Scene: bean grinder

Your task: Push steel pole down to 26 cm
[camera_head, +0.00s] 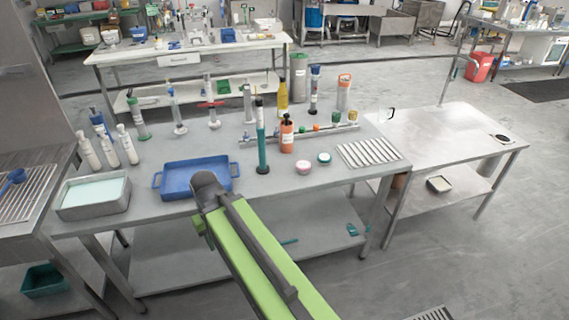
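No thing in view is clearly the steel pole, and no height scale can be read. Upright candidates on the grey table (330,185) include a slim teal cylinder with a black top (261,145) near the middle. A thin metal post (447,80) also rises behind the right-hand table, joined to a long rail. My gripper (205,183) is the dark end of my green arm, at the front edge of the blue tray (170,182). It is left of and nearer than the teal cylinder. Its fingers cannot be made out, and nothing is seen held.
Several bottles stand at the table's left and back, including an orange bottle (287,135). Two small round tins (303,167) and a white slatted rack (373,153) lie at right. A pale-filled basin (93,192) stands at front left. The table's front right is clear.

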